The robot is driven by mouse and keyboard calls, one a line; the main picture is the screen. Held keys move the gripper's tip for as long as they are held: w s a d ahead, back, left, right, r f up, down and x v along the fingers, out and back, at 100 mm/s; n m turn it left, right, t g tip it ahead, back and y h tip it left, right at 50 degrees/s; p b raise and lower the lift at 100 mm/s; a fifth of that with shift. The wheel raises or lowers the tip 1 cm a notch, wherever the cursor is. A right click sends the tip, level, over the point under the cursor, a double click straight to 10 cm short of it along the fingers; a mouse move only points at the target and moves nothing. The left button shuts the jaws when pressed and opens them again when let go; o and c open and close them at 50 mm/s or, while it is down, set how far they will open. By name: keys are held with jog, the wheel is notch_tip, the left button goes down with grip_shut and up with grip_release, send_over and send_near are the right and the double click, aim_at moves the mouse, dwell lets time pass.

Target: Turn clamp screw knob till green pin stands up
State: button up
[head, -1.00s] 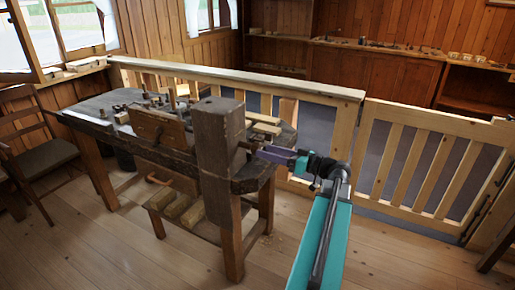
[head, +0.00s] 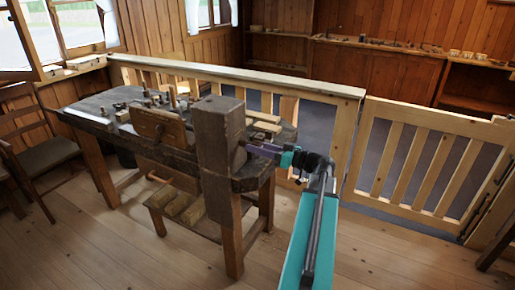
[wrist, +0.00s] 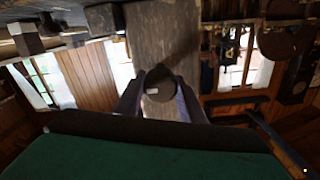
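The clamp is a thick dark wooden post (head: 218,165) at the right end of the workbench. In the wrist view, a dark round knob (wrist: 161,82) with a small white mark sits on the grey wooden face (wrist: 160,35). My gripper (wrist: 160,92) has one finger on each side of the knob, and the fingers stand apart. I cannot make out whether they touch it. In the head view, my gripper (head: 252,150) reaches the right side of the post, and the knob is not clearly seen. I see no green pin in either view.
The workbench (head: 88,107) carries several small wooden pieces and a vertical board (head: 158,128). A slatted wooden railing (head: 240,77) runs behind it, with a gate (head: 415,165) at right. A chair (head: 45,155) stands at left. The floor (head: 400,255) at front right is clear.

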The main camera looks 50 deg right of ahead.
jog(key=c, duration=0.4)
jog(key=shift+o, duration=0.2)
jog(key=shift+m, duration=0.5)
